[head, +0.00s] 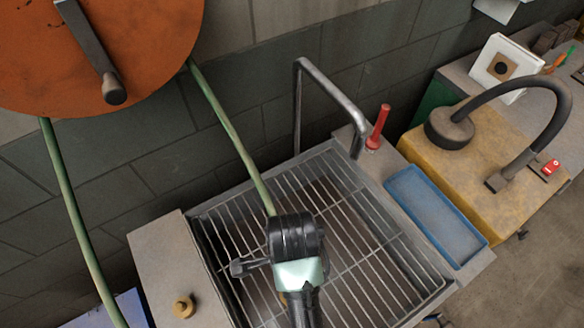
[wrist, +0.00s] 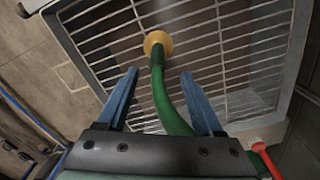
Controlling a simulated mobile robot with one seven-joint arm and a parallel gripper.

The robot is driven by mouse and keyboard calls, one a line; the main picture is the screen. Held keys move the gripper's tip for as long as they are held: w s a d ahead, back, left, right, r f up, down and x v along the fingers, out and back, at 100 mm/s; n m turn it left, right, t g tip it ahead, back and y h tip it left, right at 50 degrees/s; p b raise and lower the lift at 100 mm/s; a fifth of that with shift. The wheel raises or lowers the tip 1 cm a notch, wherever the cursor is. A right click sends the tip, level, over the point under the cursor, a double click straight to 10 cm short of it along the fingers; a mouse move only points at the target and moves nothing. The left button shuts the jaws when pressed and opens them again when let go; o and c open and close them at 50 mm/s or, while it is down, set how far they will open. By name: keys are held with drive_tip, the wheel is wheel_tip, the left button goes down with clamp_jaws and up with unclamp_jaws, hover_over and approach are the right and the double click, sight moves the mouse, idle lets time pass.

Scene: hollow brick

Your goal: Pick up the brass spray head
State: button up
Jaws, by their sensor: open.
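The brass spray head (wrist: 157,42) is a round, brass-coloured end on a green hose (wrist: 172,105), seen in the wrist view above the sink's wire rack. My gripper (wrist: 159,74) is open, its two blue fingers either side of the hose just below the spray head in the picture. The fingers look apart from the hose; I cannot tell the depth between them. In the head view my wrist (head: 296,240) is over the rack and hides the fingertips and most or all of the spray head.
The sink's wire rack (head: 345,215) lies below. A bent metal pipe (head: 330,92) and a red handle (head: 378,127) stand at its back edge. A blue tray (head: 435,215) is at right, a brass-coloured knob (head: 184,307) on the left ledge. An orange hose reel (head: 60,50) hangs upper left.

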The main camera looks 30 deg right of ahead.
wheel_tip(320, 180, down, 5)
drive_tip(key=shift+r+p, duration=0.1)
drive_tip(key=shift+p, duration=0.2)
drive_tip(key=shift+s+d+f+p, duration=0.1)
drive_tip(key=shift+f+p, duration=0.1)
drive_tip(key=shift+f, duration=0.7)
drive_tip(key=shift+s+a+f+p, duration=0.1)
drive_tip(key=shift+f+p, duration=0.15)
drive_tip(key=shift+f, duration=0.6)
drive_tip(key=shift+s+d+f+p, duration=0.1)
drive_tip(key=shift+f+p, duration=0.1)
drive_tip(key=shift+f, duration=0.7)
clamp_jaws()
